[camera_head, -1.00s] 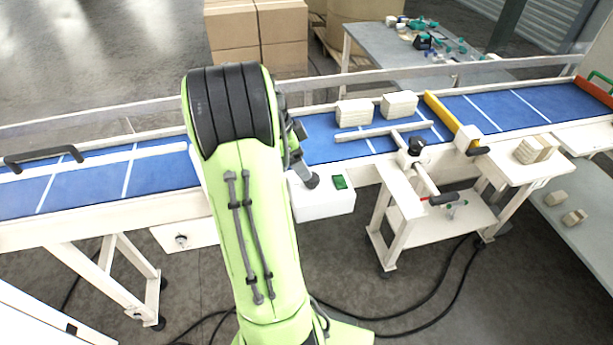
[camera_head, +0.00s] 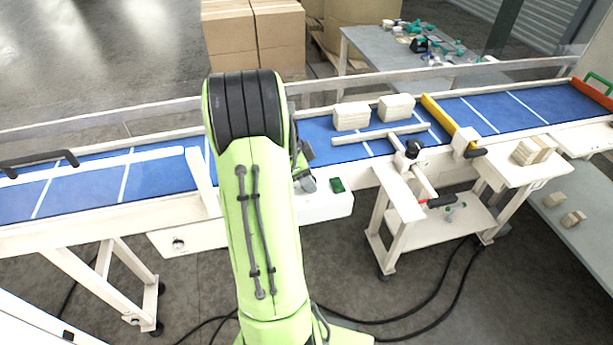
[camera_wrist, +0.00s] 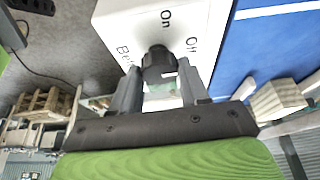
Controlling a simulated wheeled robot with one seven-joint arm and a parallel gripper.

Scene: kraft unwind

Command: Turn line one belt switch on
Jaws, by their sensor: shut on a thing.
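The white belt switch box (camera_wrist: 200,22) shows in the wrist view with the words On, Off and a partly hidden word starting "Be". Its black knob (camera_wrist: 157,60) sits between the two grey fingers of my gripper (camera_wrist: 160,76), which are shut on it. A pale mark shows on the knob, but I cannot tell which word it points to. In the head view the white box (camera_head: 325,207) is fixed to the front of the conveyor, with a green button (camera_head: 337,185) on top. My arm hides the knob and most of my gripper there.
The blue conveyor belt (camera_head: 90,183) runs behind the box, with pale blocks (camera_head: 352,116) on it. A white stand with a black-knobbed bar (camera_head: 412,150) is to the right. A grey table (camera_head: 400,60) and cardboard boxes (camera_head: 278,35) stand behind. Black cables lie on the floor.

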